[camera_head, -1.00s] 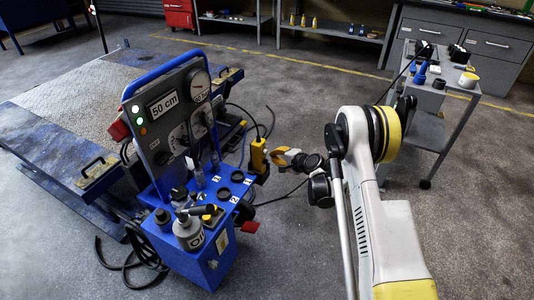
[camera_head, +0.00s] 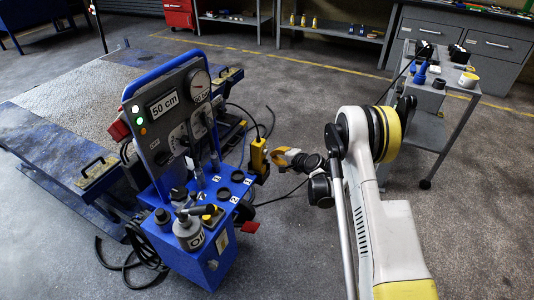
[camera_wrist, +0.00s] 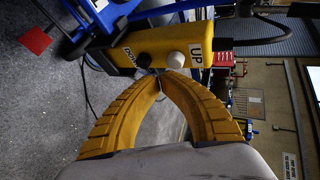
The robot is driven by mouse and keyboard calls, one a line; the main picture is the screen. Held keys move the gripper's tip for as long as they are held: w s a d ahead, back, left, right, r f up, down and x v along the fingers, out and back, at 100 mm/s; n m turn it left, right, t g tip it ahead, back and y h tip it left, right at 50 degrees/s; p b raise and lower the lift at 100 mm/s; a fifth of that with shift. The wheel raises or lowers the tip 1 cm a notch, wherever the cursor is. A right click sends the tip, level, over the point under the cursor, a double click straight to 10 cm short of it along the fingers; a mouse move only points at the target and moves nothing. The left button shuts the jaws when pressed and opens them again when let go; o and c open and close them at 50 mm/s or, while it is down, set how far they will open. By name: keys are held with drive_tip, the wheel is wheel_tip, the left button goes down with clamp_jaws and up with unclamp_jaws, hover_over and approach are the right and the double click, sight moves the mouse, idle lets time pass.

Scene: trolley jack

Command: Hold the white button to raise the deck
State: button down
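A yellow pendant (camera_head: 258,154) hangs at the right side of the blue control cart. In the wrist view the yellow pendant (camera_wrist: 150,47) lies sideways, with a round white button (camera_wrist: 175,60) beside the label UP and a darker knob (camera_wrist: 144,60) beside the label DOWN. My gripper (camera_wrist: 161,73) has its yellow fingers bowed, with the tips together. In the head view my gripper (camera_head: 277,156) is just right of the pendant. The deck (camera_head: 85,92) lies low behind the cart.
A grey trolley (camera_head: 452,108) stands behind my arm. Cables run on the floor near the cart.

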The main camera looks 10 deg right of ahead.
drive_tip(key=shift+w+a, duration=0.1)
drive_tip(key=shift+w+a, duration=0.15)
drive_tip(key=shift+a, duration=0.1)
drive_tip(key=shift+w+a, duration=0.35)
drive_tip(key=shift+a, duration=0.15)
idle(1.6)
drive_tip(key=shift+d, duration=0.15)
drive_tip(key=shift+s+d, duration=0.6)
drive_tip(key=shift+d, duration=0.1)
drive_tip(key=s+d, duration=0.1)
drive_tip(key=d, duration=0.1)
drive_tip(key=s+d, duration=0.2)
idle(0.5)
idle(1.5)
